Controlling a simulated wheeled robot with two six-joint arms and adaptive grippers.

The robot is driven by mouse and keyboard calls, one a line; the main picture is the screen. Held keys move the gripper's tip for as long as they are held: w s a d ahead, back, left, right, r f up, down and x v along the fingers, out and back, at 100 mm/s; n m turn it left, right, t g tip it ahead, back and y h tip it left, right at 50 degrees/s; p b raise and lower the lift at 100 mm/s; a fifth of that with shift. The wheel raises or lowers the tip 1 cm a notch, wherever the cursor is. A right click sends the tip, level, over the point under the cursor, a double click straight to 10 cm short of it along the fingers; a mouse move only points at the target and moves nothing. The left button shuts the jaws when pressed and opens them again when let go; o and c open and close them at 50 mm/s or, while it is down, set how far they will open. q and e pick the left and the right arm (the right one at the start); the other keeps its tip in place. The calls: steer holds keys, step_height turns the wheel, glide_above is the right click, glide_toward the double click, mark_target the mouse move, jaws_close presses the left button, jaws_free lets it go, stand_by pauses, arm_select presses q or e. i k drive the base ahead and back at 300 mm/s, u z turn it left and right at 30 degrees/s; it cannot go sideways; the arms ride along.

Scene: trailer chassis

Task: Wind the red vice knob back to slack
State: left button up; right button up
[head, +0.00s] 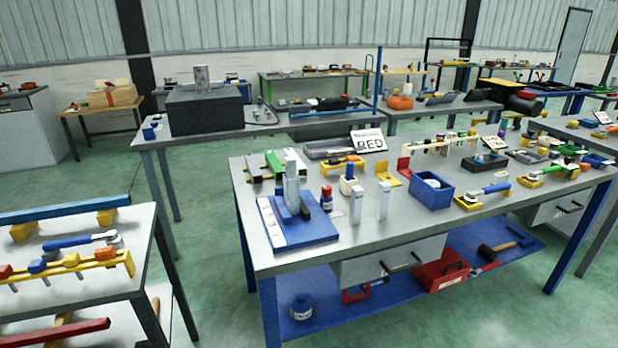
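I cannot make out a red vice knob for certain. A white sign reading RED (368,140) stands at the back of the middle workbench (300,258). Near it is a small yellow and red fixture (392,172); whether this is the vice is too small to tell. A small red-capped bottle (326,197) stands nearer the front, beside a grey upright device on a blue base plate (308,234). Neither of my grippers is in view.
A blue bin (430,194) and yellow-based tools crowd the bench top. A lower shelf holds a red toolbox (440,270) and a black mallet (500,247). Another bench (70,300) stands at the left. Green floor (205,265) is clear between the two benches.

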mark_target(326, 191)
steer(key=z, duration=0.45)
steer(key=i, duration=0.85)
steer(key=z, duration=0.7)
